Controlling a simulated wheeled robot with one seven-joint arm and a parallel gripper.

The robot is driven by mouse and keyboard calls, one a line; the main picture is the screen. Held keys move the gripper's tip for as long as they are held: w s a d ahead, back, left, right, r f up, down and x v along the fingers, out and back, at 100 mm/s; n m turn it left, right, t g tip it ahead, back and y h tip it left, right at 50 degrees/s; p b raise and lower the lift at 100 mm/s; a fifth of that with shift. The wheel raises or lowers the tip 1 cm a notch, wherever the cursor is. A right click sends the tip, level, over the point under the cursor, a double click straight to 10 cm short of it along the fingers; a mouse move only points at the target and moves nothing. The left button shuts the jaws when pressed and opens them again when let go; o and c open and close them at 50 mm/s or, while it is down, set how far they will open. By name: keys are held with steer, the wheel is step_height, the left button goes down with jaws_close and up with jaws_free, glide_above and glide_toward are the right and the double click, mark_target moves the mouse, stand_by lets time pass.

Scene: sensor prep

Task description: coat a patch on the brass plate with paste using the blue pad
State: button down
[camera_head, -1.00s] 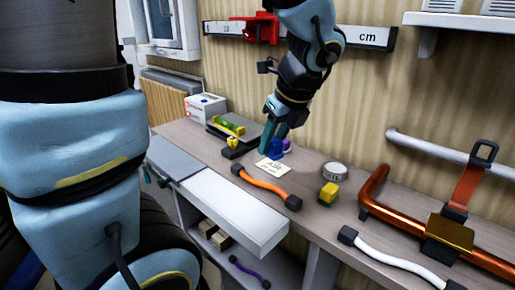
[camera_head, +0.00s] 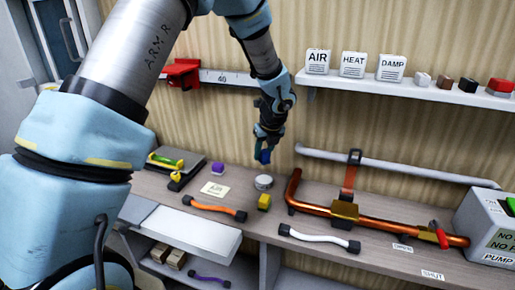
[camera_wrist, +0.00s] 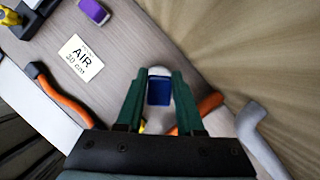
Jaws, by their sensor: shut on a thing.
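My gripper (camera_head: 264,150) is shut on the blue pad (camera_head: 263,157) and holds it above the bench, near the back wall. In the wrist view the blue pad (camera_wrist: 159,93) sits between my green fingers (camera_wrist: 158,84). The brass plate (camera_head: 345,210) sits on the copper pipe, to the right of and below my gripper in the head view, with an orange-brown strap rising behind it. A round grey tin (camera_head: 264,181) stands on the bench just below the pad in the picture. I cannot tell whether it holds the paste.
A yellow block (camera_head: 264,201), an orange cable (camera_head: 217,208) and a white cable (camera_head: 318,239) lie near the bench's front. A purple block (camera_head: 218,168) and an AIR card (camera_head: 215,189) lie left. The copper pipe (camera_head: 300,205) and pump box (camera_head: 488,226) take up the right.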

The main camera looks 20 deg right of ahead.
mark_target(261, 175)
steer(key=shift+f+b, duration=2.8)
steer(key=shift+f, duration=0.25)
steer(key=shift+f, duration=0.45)
step_height(261, 175, up, 7)
steer(key=p, duration=0.6)
steer(key=shift+r+p, duration=0.15)
steer(key=shift+p, duration=0.25)
steer(key=shift+s, duration=0.1)
stand_by(0.5)
